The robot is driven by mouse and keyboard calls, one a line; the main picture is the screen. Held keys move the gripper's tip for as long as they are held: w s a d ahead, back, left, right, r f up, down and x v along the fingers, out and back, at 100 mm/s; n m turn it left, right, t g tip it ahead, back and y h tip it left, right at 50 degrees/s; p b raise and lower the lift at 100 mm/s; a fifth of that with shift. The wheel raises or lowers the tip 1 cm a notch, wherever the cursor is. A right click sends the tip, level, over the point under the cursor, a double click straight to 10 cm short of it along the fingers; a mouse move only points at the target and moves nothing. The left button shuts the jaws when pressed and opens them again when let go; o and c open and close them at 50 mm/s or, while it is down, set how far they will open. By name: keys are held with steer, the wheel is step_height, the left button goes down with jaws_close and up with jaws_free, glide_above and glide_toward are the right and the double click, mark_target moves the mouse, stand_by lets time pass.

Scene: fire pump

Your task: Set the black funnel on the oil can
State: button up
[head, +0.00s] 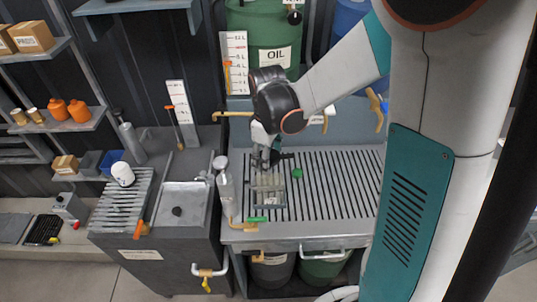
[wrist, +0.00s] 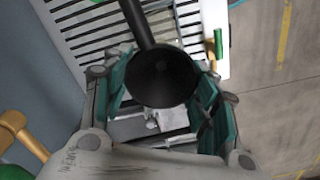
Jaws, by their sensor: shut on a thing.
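The black funnel (wrist: 160,76) is between the green-padded fingers of my gripper (wrist: 164,98) in the wrist view, its round dark mouth facing the camera. A dark bar runs from it to the top edge. In the head view my gripper (head: 264,159) is over the slatted bench, and a small dark part of the funnel (head: 281,156) shows beside the fingers. A pale grey, boxy thing (head: 268,184) is just below; I cannot tell whether it is the oil can. Whether the funnel touches anything below is hidden.
The slatted bench (head: 335,190) is mostly clear to the right. A grey bottle (head: 226,190) stands at its left edge, near green-handled taps. A green drum marked OIL (head: 272,35) stands behind. A lower bench with a sink (head: 185,200) is at left.

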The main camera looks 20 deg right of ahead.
steer(key=shift+f+b, duration=1)
steer(key=shift+f, duration=0.8)
steer(key=shift+f+b, duration=0.6)
steer(key=shift+b, duration=0.1)
stand_by(0.3)
steer(key=o, duration=0.7)
steer(key=shift+c, duration=0.2)
steer(key=shift+r, duration=0.1)
steer(key=shift+r+p, duration=3.8)
steer(key=shift+r, duration=1.65)
steer(key=shift+s, duration=0.1)
